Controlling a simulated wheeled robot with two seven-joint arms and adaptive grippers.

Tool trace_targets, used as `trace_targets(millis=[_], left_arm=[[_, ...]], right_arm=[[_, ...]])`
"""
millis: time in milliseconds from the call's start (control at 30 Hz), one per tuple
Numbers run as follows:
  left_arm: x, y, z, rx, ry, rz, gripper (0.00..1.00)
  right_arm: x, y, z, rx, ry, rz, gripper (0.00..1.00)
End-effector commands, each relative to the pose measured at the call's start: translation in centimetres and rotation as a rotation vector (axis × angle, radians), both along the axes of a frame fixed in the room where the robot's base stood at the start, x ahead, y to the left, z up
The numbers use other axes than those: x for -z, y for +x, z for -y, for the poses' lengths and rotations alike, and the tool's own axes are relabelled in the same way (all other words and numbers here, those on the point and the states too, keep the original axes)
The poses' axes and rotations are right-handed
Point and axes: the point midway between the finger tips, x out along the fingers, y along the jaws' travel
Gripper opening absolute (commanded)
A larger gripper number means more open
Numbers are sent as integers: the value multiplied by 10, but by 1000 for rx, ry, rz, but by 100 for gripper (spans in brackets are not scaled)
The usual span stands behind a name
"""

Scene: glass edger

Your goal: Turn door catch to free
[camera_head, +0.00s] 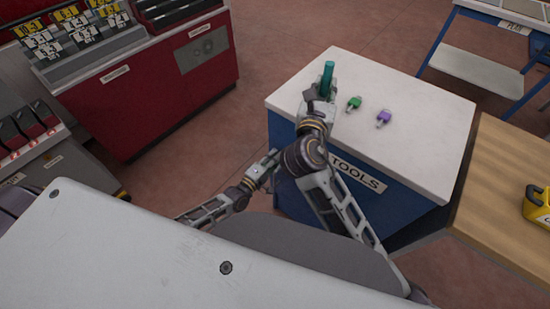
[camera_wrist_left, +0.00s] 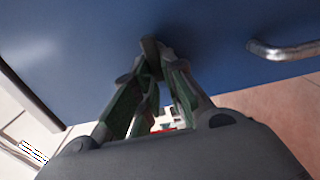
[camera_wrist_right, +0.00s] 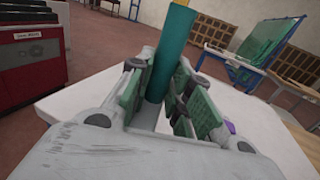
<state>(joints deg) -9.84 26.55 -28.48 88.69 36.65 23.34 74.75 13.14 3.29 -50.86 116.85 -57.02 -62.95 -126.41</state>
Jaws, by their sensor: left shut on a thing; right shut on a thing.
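My left gripper (camera_head: 270,160) is low beside the blue side of the tools cabinet (camera_head: 375,170). In the left wrist view its fingers (camera_wrist_left: 152,62) close together on a small grey piece, the door catch (camera_wrist_left: 149,46), against the blue panel (camera_wrist_left: 200,35). The fingers cover much of the catch, so its exact angle is unclear. My right gripper (camera_head: 324,94) is shut on a teal cylinder (camera_head: 328,72), held upright over the white cabinet top. The cylinder also shows between the fingers in the right wrist view (camera_wrist_right: 172,55).
A metal bar handle (camera_wrist_left: 285,48) is on the blue panel, right of the left gripper. A green item (camera_head: 354,103) and a purple item (camera_head: 383,118) lie on the white top (camera_head: 430,150). A wooden bench (camera_head: 500,190) with a yellow object (camera_head: 538,206) adjoins at right.

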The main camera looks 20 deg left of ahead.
Motion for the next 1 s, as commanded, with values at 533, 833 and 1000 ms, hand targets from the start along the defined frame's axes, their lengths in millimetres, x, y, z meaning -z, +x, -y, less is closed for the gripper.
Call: trace_targets(millis=[533, 833, 1000], left_arm=[[1, 0, -1, -1, -1, -3, 34], [0, -1, 0, 0, -2, -2, 34], [0, -4, -2, 0, -1, -1, 34]], right_arm=[[0, 0, 0, 0, 0, 1, 5], [0, 0, 0, 0, 0, 1, 5], [0, 0, 0, 0, 0, 1, 5]])
